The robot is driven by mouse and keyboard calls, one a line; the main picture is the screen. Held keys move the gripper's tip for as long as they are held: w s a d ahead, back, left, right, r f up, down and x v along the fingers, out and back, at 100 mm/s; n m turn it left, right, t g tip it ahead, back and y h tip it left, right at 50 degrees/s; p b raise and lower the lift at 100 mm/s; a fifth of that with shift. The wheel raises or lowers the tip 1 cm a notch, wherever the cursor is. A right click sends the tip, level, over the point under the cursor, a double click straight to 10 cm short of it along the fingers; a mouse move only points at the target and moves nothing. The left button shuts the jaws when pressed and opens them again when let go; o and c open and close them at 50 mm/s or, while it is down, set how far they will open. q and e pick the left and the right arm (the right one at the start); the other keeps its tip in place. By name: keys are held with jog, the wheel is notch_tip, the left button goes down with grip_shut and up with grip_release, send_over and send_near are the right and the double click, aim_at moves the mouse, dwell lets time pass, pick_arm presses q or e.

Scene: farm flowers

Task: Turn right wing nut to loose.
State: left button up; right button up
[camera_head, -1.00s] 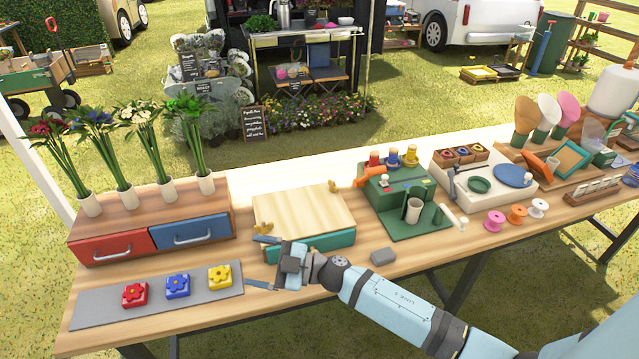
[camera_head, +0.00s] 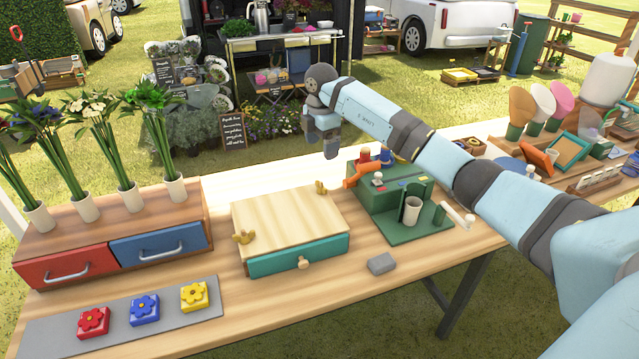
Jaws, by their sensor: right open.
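A pressing box with a pale wooden lid (camera_head: 285,218) and a teal drawer front (camera_head: 275,262) stands mid-table. The right wing nut (camera_head: 321,187), small and brass-coloured, sits at the lid's far right edge. The left wing nut (camera_head: 244,237) sits at the lid's near left. My right gripper (camera_head: 326,146) hangs in the air above and beyond the right wing nut in the picture, apart from it, with its fingers pointing down. It is open and holds nothing visible. My left gripper is out of view.
A green stand with a cup (camera_head: 412,209) and an orange tool (camera_head: 362,174) is right of the box. A grey block (camera_head: 381,263) lies in front. A drawer unit with flower vases (camera_head: 120,243) stands left. My right arm spans the table's right side.

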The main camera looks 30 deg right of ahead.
aim_at(321, 184)
notch_tip(321, 184, down, 12)
jog(key=shift+f, duration=0.25)
jog(key=c, duration=0.9)
